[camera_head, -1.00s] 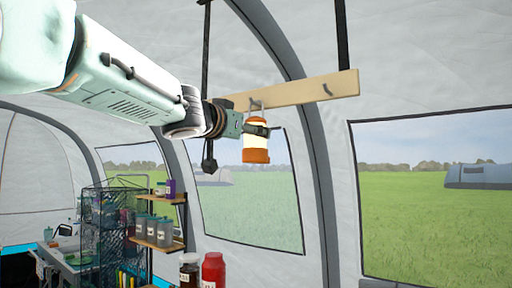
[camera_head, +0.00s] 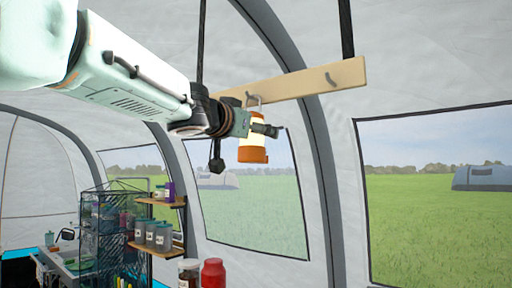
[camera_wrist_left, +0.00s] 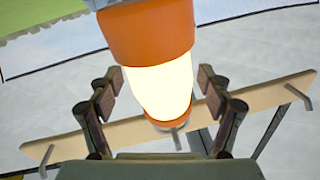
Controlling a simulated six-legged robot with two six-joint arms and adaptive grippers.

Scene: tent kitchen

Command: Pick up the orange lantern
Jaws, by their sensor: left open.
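The orange lantern (camera_head: 252,155) hangs at a hook on the wooden board (camera_head: 340,77), with an orange base and a glowing pale body. In the head view it looks slightly tilted. My left gripper (camera_head: 262,129) is at the lantern's upper body, partly covering it. In the left wrist view the lantern (camera_wrist_left: 150,35) appears upside down between the two spread fingers of the left gripper (camera_wrist_left: 160,88). Gaps show on both sides, so the fingers look apart from it. Its handle is not clear there. My right gripper is not in view.
The board has another, empty hook (camera_head: 330,79) to the right. A dark strap (camera_head: 202,45) hangs beside my left wrist. Shelves with jars (camera_head: 158,235) and a red jar (camera_head: 213,273) stand below. The space below the lantern, before the tent window (camera_head: 250,215), looks clear.

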